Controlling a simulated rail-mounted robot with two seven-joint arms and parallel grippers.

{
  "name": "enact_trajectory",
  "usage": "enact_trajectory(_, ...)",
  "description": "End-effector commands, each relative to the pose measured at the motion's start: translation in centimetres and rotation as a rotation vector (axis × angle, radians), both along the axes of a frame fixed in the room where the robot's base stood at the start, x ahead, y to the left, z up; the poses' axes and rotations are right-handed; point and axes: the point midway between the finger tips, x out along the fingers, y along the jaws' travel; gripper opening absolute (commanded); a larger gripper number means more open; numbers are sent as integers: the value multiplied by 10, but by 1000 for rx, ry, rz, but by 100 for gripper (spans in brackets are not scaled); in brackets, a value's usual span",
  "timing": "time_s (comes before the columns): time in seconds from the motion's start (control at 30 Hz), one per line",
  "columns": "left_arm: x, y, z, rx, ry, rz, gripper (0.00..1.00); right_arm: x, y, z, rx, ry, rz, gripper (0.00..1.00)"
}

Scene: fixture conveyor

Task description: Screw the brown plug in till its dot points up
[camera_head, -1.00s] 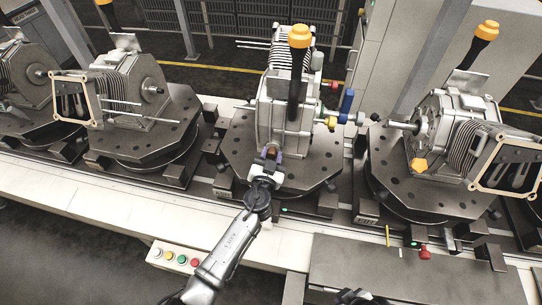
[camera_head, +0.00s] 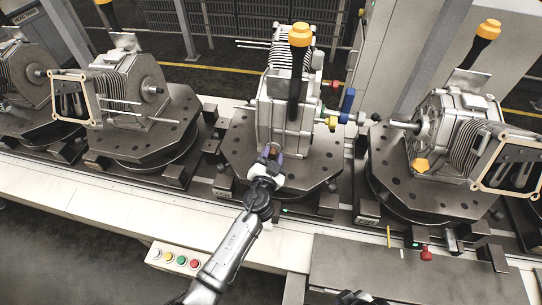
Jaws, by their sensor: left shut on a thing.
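The engine housing (camera_head: 284,122) stands upright on the middle fixture plate (camera_head: 314,167), low front face toward me. My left gripper (camera_head: 270,154) reaches up from below and is shut on the brown plug (camera_head: 271,149) at the lower front of that housing. The plug is tiny here and mostly hidden by the fingers. Its dot cannot be made out, nor how deep the plug sits. A dark part at the bottom edge may be my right gripper (camera_head: 356,298); its fingers cannot be told apart.
Other housings on plates stand left (camera_head: 128,90) and right (camera_head: 455,125). A tall black handle with an orange cap (camera_head: 299,35) rises before the middle housing. Blue, red and yellow fittings (camera_head: 346,100) stick out on its right. A button box (camera_head: 176,259) sits at front left.

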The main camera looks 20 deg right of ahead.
Motion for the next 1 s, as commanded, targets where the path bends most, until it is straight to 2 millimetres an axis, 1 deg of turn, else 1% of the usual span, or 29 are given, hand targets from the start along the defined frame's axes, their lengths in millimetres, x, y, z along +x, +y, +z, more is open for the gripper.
enact_trajectory(0.03,-1,-1,0,-1,1,-2,38,0,0,0,1,0,-1,0)
enact_trajectory(0.2,-1,-1,0,-1,1,-1,55,0,0,0,1,0,-1,0)
enact_trajectory(0.3,0,0,0,-1,1,-1,62,0,0,0,1,0,-1,0)
enact_trajectory(0.53,-1,0,0,-1,1,0,62,0,-1,1,-3,0,2,0)
enact_trajectory(0.67,-6,4,0,-1,3,1,62,0,-2,5,-8,0,5,0)
enact_trajectory(0.77,-17,10,1,-2,3,1,62,0,-3,11,-11,-1,7,0)
enact_trajectory(1.0,-55,33,1,-1,3,0,62,0,-3,25,-9,0,6,0)
